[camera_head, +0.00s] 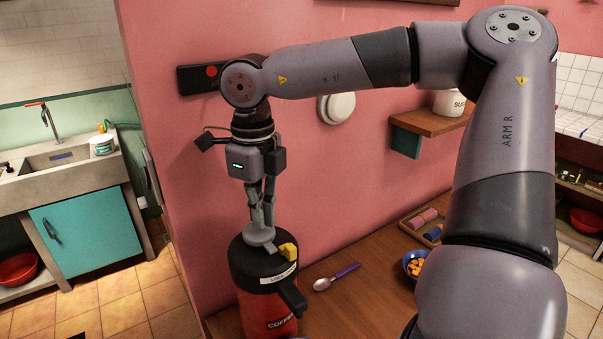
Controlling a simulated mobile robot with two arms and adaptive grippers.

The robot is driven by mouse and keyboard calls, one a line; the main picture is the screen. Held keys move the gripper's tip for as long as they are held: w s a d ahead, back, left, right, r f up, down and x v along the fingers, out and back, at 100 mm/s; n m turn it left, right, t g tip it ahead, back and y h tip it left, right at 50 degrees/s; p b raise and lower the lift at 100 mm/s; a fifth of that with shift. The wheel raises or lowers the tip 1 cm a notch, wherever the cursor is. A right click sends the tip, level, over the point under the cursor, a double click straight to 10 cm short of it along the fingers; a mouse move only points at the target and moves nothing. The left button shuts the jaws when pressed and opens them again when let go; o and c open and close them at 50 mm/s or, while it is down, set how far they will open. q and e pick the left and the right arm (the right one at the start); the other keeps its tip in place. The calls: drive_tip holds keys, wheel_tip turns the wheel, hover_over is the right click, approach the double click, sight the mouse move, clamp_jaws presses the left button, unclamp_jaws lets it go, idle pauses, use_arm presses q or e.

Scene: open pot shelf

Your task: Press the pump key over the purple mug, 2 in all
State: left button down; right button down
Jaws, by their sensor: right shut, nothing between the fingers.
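A red coffee pot (262,312) with a black top (246,262) stands at the left end of the wooden counter. A grey round pump key (260,236) sits on its top, with a yellow piece (289,250) and a white label beside it. A black spout (292,297) points toward the lower right. My right gripper (262,226) is shut and empty, pointing straight down with its fingertips at the key. I cannot tell whether they touch or press it. My left gripper is not in view.
On the wooden counter (362,302) lie a purple-handled spoon (336,277), a blue bowl with orange pieces (413,264) and a tray of coloured rolls (424,224). The pink wall (330,170) stands close behind. A small shelf (432,122) holds a white jar (449,102).

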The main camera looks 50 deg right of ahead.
drive_tip(key=shift+r, duration=0.1)
idle(0.3)
drive_tip(key=shift+r+p, duration=1.85)
drive_tip(key=shift+r, duration=1.1)
